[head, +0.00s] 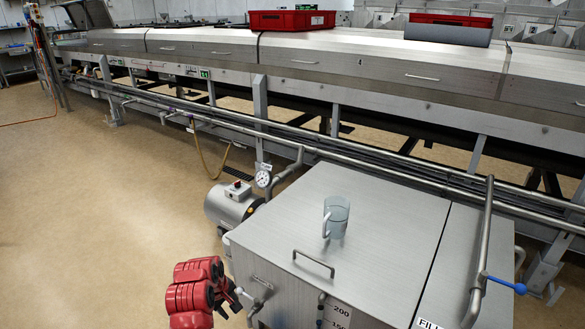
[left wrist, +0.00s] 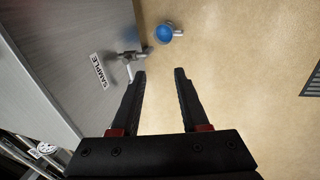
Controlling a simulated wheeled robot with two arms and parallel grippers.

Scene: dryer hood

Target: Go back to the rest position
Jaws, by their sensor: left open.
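My left gripper (head: 236,296) is low at the front left corner of the steel tank (head: 290,240), at the end of my red arm. In the left wrist view its two black fingers (left wrist: 160,72) stand apart with nothing between them, over tan floor. A tap (left wrist: 128,57) beside a SAMPLE label (left wrist: 99,71) is on the tank side, just beyond the left finger. A round thing with a blue face (left wrist: 164,33) lies beyond the fingertips; I cannot tell what it is. My right gripper is not in view.
A clear mug (head: 336,217) stands upright on the tank lid, behind the lid handle (head: 314,263). A blue-handled valve (head: 506,284) is at right. A gauge (head: 263,179) and pipes run behind the tank. The floor (head: 90,230) at left is clear.

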